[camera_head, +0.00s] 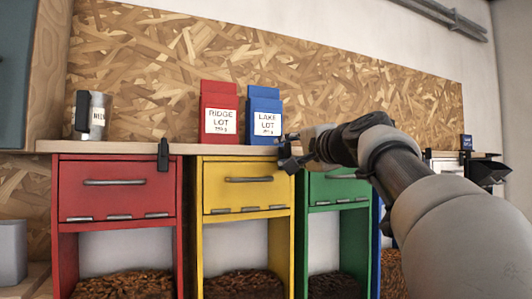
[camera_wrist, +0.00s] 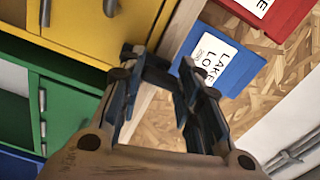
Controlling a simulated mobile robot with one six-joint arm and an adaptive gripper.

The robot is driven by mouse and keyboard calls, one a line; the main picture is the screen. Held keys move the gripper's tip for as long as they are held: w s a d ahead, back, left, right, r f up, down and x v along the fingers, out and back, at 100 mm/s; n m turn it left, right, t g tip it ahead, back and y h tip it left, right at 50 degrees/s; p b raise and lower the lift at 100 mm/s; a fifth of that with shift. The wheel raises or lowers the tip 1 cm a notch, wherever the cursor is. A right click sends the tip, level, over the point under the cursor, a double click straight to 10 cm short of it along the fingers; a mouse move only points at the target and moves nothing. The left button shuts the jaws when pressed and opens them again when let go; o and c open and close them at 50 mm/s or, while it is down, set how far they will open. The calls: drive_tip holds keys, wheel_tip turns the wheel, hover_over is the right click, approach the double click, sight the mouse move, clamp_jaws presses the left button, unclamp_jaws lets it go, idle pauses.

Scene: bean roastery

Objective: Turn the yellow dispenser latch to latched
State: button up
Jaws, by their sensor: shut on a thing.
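The yellow dispenser (camera_head: 246,184) stands between the red and green ones, its front flap closed. My gripper (camera_head: 290,157) is at its upper right corner, just under the shelf edge. In the wrist view my gripper (camera_wrist: 160,70) has its fingers around a small dark piece, the yellow dispenser latch (camera_wrist: 155,67), and is shut on it. The fingers hide most of the latch, so I cannot tell its exact angle. The yellow dispenser front (camera_wrist: 85,28) fills the upper left of the wrist view.
The red dispenser (camera_head: 115,190) has a dark upright latch (camera_head: 163,155) at its upper right. A red bag (camera_head: 219,92) and a blue bag (camera_head: 264,100) stand on the shelf close above my gripper. The green dispenser (camera_head: 338,187) is just right. A metal mug (camera_head: 97,115) stands far left.

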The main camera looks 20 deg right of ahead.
drive_tip(key=o, duration=1.1)
drive_tip(key=s, duration=0.7)
drive_tip(key=shift+s, duration=0.25)
drive_tip(key=shift+d, duration=0.1)
